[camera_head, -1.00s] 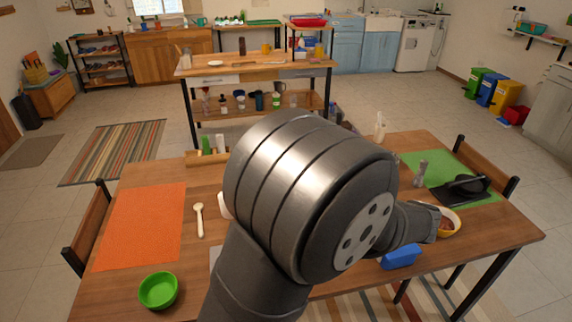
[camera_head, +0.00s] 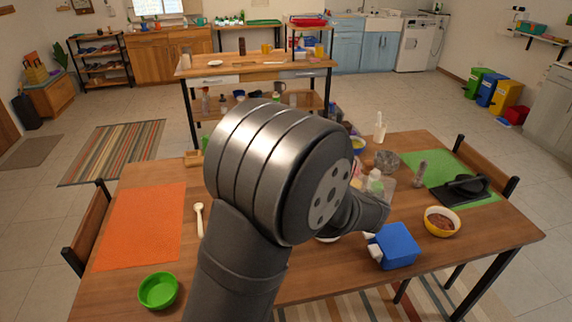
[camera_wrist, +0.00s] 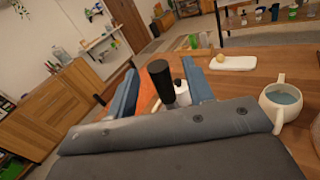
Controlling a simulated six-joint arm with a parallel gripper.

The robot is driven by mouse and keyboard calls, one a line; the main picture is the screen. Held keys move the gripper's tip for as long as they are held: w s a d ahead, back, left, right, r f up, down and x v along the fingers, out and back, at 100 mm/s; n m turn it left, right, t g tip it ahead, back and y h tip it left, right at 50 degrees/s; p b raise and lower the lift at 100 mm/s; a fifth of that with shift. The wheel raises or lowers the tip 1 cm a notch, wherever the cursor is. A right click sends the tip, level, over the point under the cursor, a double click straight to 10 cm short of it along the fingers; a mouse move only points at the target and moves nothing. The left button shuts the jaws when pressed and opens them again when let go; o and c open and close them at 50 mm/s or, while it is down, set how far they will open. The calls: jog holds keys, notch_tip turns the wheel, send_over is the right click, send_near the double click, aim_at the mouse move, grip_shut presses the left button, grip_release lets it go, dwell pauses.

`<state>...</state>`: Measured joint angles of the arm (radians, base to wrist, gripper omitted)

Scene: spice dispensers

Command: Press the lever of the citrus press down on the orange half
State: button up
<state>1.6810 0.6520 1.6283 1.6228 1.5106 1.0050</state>
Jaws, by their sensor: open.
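My gripper (camera_wrist: 162,92) is open in the wrist view, with its two blue fingers apart. An upright black cylinder (camera_wrist: 160,80) shows in the gap between them; I cannot tell whether it is the grip of the citrus press lever or whether it touches a finger. In the head view my arm hides the gripper. I cannot make out the citrus press or the orange half for sure. A black device (camera_head: 463,188) lies on the green mat (camera_head: 424,166) at the right. A small yellowish round thing (camera_wrist: 219,57) is on a white board (camera_wrist: 240,63).
A white bottle (camera_wrist: 181,93) stands beside the black cylinder, and a cup with blue contents (camera_wrist: 283,103) is at the right. The orange mat (camera_head: 140,225) is clear.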

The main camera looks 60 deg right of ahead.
jog(key=shift+w+d, duration=0.2)
jog(key=shift+w, duration=0.75)
jog(key=shift+w+d, duration=0.2)
jog(key=shift+w, duration=0.7)
grip_shut()
